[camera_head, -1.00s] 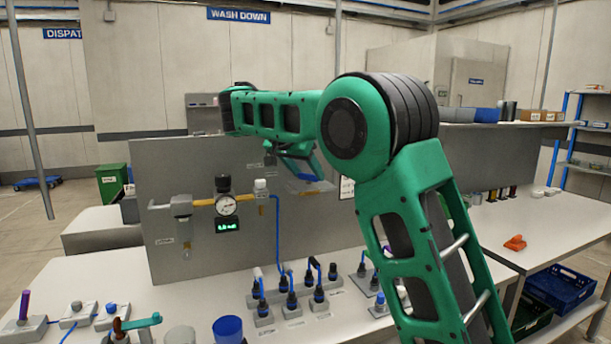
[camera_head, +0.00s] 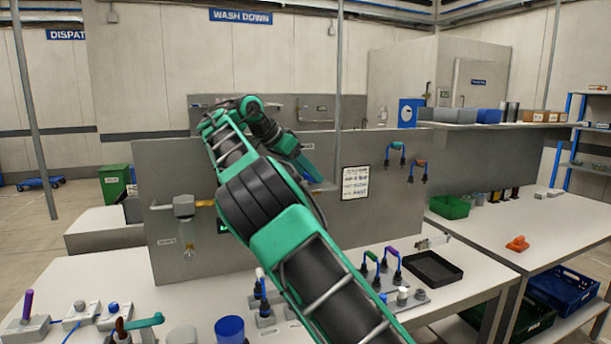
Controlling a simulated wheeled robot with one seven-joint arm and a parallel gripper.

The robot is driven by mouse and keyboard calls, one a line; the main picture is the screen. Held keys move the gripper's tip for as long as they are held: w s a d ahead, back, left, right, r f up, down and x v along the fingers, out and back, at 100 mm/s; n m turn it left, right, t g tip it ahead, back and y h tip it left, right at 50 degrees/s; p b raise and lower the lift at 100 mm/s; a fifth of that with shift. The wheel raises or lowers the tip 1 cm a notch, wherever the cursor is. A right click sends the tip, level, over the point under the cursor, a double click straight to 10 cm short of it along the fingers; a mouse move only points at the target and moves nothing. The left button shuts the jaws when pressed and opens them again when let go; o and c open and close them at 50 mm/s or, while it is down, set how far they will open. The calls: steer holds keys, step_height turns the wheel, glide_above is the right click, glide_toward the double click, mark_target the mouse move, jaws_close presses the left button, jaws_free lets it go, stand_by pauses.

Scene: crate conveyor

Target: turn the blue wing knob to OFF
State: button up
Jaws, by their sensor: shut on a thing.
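The grey upright panel (camera_head: 385,215) stands across the back of the near bench. My gripper (camera_head: 312,176) is at the panel's face, right of the middle, small and partly hidden by my own arm. It is shut on the blue wing knob (camera_head: 322,186), of which only a small blue part shows. The knob's pointer and its ON and OFF marks are too small or covered to read. My forearm crosses the picture in front of the panel and hides the gauge area.
A printed sheet (camera_head: 355,183) is on the panel right of my gripper. Cable loops (camera_head: 397,152) hang farther right. Plugs with cables (camera_head: 381,265), a black tray (camera_head: 433,268) and a blue cup (camera_head: 229,328) stand on the bench. The right bench has free room around an orange object (camera_head: 517,243).

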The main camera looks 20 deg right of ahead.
steer(key=shift+o, duration=0.3)
steer(key=shift+w+a+r+m+g, duration=0.1)
steer(key=shift+w+r+m+g, duration=0.1)
steer(key=shift+m+g, duration=0.25)
steer(key=o, duration=1)
steer(key=shift+f, duration=0.15)
steer(key=v, duration=1.1)
steer(key=shift+w, duration=0.1)
